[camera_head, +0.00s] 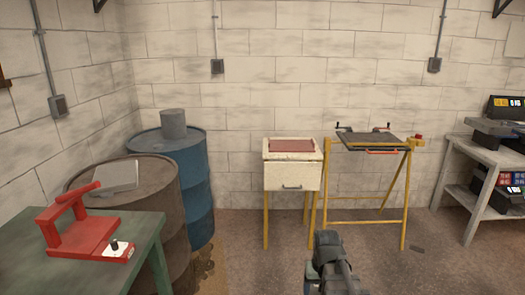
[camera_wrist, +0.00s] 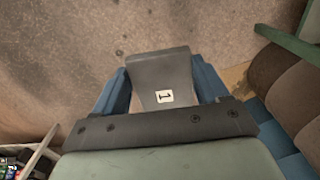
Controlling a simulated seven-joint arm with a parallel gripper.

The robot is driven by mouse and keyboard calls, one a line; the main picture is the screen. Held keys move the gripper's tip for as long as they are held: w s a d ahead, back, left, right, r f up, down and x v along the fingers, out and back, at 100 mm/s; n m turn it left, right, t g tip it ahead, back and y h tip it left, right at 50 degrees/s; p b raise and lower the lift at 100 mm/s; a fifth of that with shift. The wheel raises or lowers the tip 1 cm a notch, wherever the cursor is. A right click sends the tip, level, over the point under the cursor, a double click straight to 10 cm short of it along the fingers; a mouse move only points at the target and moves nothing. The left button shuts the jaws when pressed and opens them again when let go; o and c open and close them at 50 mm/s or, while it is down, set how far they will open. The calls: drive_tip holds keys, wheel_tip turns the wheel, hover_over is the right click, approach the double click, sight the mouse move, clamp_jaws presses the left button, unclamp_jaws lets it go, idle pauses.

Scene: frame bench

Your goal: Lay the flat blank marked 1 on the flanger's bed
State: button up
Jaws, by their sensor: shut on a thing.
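The flat grey blank (camera_wrist: 160,68), with a white label reading 1 (camera_wrist: 164,97), is held between the blue fingers of my gripper (camera_wrist: 160,82) in the wrist view. It widens toward its far end, and bare floor lies beneath it. In the head view my gripper (camera_head: 328,262) is low, right of centre, in front of the cream cabinet; I cannot make out the blank there.
A brown drum (camera_head: 165,190) with a grey block (camera_head: 117,177) and a blue drum (camera_head: 200,190) with a grey cylinder (camera_head: 173,124) stand behind the green table. The cream cabinet (camera_head: 291,172) and a yellow-legged workbench (camera_head: 370,142) stand by the wall. Open floor lies between.

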drive_tip(key=shift+s+f, duration=0.15)
drive_tip(key=shift+f, duration=0.2)
